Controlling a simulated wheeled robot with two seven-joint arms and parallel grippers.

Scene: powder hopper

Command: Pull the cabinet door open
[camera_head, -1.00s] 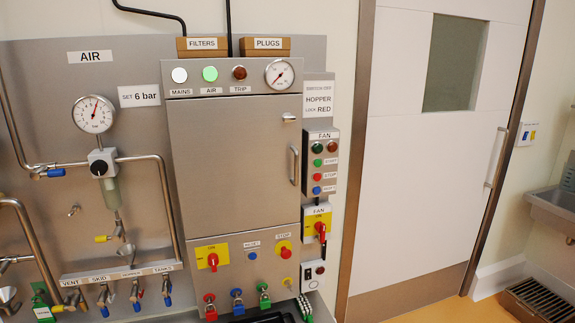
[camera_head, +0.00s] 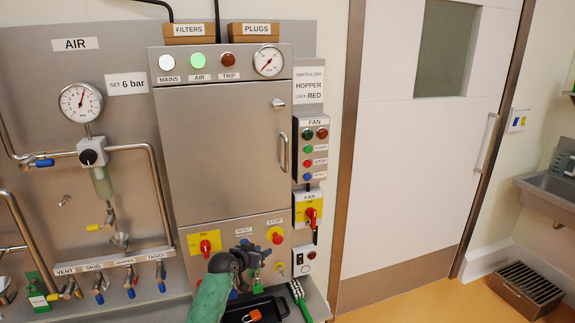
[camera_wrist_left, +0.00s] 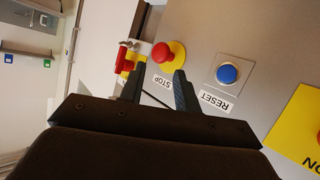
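The cabinet door (camera_head: 220,160) is a flat brushed-steel panel. It looks shut in the head view. Its vertical bar handle (camera_head: 283,150) is on the right edge, with a small latch knob (camera_head: 278,103) above. My left gripper (camera_head: 262,252) is in front of the panel below the door, lower than the handle and apart from it. In the left wrist view my left gripper (camera_wrist_left: 157,82) has its two fingers spread with nothing between them. The red stop button (camera_wrist_left: 168,56) and blue reset button (camera_wrist_left: 228,75) lie just beyond them. My right gripper is out of view.
Right of the door stands a fan control box (camera_head: 315,160) with a yellow and red switch (camera_head: 310,212) below. Pipes and a gauge (camera_head: 80,102) fill the left. A black tray (camera_head: 285,305) holds an orange padlock (camera_head: 252,316). A white room door (camera_head: 410,150) is further right.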

